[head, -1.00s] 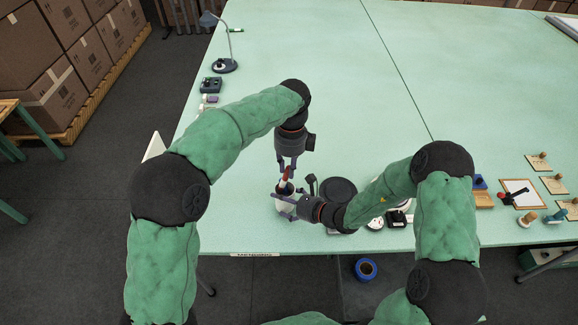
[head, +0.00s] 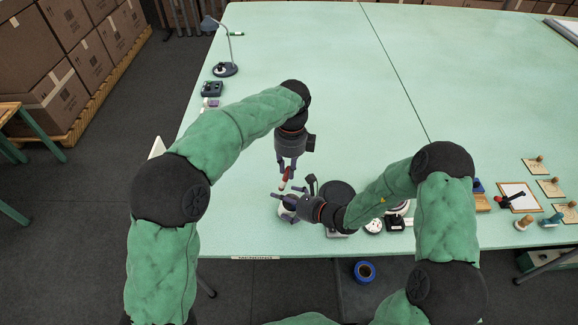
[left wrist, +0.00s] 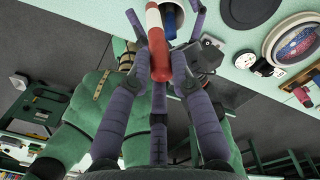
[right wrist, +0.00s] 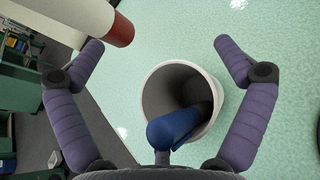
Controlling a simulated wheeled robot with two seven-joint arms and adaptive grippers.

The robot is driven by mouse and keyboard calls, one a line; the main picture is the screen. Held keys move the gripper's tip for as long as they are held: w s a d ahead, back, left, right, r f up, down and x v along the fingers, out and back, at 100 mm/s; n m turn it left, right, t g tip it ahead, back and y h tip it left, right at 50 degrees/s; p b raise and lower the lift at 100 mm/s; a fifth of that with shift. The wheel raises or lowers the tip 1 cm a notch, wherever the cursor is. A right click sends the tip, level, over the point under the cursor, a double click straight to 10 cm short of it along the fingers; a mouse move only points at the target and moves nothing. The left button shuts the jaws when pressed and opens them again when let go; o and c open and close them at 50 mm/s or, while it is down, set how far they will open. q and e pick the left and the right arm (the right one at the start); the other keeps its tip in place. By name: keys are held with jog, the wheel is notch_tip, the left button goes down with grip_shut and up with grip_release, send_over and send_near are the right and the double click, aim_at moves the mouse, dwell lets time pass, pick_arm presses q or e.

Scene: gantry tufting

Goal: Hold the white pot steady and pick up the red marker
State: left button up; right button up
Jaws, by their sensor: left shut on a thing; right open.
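The red marker (head: 285,179), with a white body and red ends, is held tilted in my left gripper (head: 286,166). It shows large between the fingers in the left wrist view (left wrist: 156,45) and at the upper left in the right wrist view (right wrist: 97,20). The white pot (right wrist: 165,86) stands on the table, a blue marker (right wrist: 180,125) leaning inside it. My right gripper (right wrist: 160,46) is open, one finger on either side of the pot with gaps visible. In the head view, the right gripper (head: 279,206) partly hides the pot (head: 291,210). The red marker appears clear of the pot.
A dark round disc (head: 338,193) lies right of the pot, partly behind my right arm. A lamp (head: 225,69) stands at the far left. The table's back is clear.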

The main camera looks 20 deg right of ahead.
jog(key=shift+d, duration=0.1)
jog(key=v, duration=1.2)
jog(key=shift+f, duration=0.1)
